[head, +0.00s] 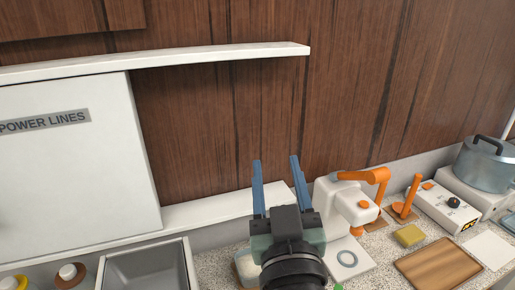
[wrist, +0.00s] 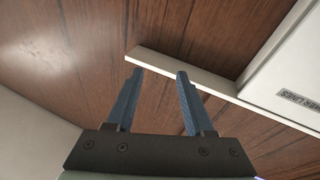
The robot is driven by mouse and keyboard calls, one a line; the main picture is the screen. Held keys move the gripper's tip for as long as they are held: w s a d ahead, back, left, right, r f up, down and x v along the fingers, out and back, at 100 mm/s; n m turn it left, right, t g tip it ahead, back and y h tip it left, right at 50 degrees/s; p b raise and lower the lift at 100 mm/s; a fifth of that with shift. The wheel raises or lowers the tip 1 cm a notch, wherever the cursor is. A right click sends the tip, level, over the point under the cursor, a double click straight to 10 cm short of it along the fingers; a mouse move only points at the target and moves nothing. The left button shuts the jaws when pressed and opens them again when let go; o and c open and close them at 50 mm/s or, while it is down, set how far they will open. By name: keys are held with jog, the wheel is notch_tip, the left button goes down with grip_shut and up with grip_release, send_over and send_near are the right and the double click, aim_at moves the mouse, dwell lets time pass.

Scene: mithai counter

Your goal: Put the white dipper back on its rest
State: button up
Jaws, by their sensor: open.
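My gripper (head: 276,160) is open and empty, raised above the counter with its two blue fingers pointing up in front of the wood wall. In the wrist view my gripper (wrist: 160,72) also has nothing between its fingers, with the wall and shelf behind. I cannot make out a white dipper or its rest in either view. My gripper and wrist hide part of the counter, including part of a container with pale contents (head: 243,262).
A white machine with an orange lever (head: 345,208) stands right of my gripper. Farther right are an orange upright piece (head: 411,195), yellow sponge (head: 409,235), wooden board (head: 438,268), control box (head: 447,205) and pot (head: 487,165). A white shelf (head: 220,54) juts out above; a metal basin (head: 148,268) lies left.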

jog(key=s+a+r+m+t, duration=0.1)
jog(key=s+r+t, duration=0.2)
jog(key=r, duration=0.9)
jog(key=s+a+r+m+t+h, duration=0.1)
jog(key=s+r+t, duration=0.3)
jog(key=s+r, duration=0.4)
notch_tip(320, 180, up, 6)
jog(key=shift+s+a+f, duration=0.25)
jog(key=shift+s+a, duration=0.1)
jog(key=shift+a, duration=0.15)
